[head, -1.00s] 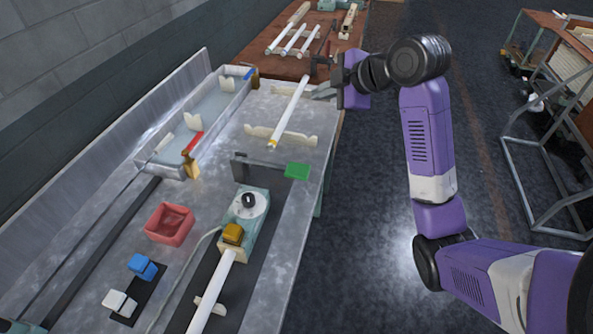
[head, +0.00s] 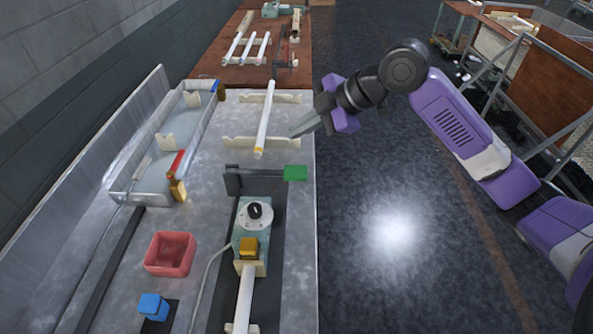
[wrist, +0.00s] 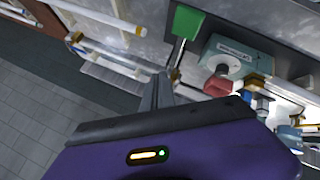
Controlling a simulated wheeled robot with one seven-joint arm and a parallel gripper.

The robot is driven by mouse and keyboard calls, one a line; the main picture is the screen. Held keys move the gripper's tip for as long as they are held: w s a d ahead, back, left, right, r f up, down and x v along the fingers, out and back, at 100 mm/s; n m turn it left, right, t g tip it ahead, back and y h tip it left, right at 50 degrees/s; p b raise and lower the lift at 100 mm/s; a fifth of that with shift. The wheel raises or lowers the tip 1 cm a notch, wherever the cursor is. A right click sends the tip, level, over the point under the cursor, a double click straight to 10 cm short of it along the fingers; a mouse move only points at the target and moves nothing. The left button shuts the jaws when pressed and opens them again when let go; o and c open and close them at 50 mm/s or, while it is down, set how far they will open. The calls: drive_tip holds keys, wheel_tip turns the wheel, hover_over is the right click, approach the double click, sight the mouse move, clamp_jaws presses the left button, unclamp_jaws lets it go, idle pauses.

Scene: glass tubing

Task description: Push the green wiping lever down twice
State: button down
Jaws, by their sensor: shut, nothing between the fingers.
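The green wiping lever (head: 295,173) sticks out to the right from a dark upright bracket (head: 233,181), near the right edge of the metal bench. In the wrist view the lever's green pad (wrist: 187,21) is at the top middle, beyond the fingertips. My gripper (head: 294,135) is shut and empty. In the head view its tips are just above the lever in the picture, near the bench's right edge, apart from the lever. In the wrist view the shut fingers (wrist: 157,76) point up toward the pad with a gap between.
A white glass tube (head: 265,118) rests on cream holders behind the lever. In front stands a teal machine (head: 250,228) with a dial, holding another tube. A red bin (head: 170,254) and a long grey tray (head: 128,191) are to the left. Open floor lies right.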

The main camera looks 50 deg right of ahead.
drive_tip(key=shift+a+f, duration=0.1)
drive_tip(key=b, duration=0.5)
hover_over(299, 172)
wheel_tip(299, 172, down, 8)
drive_tip(key=shift+f+b, duration=0.35)
drive_tip(key=shift+b, duration=0.05)
drive_tip(key=shift+f, duration=0.1)
idle(1.7)
drive_tip(key=shift+f+b, duration=0.3)
drive_tip(key=shift+b, duration=0.3)
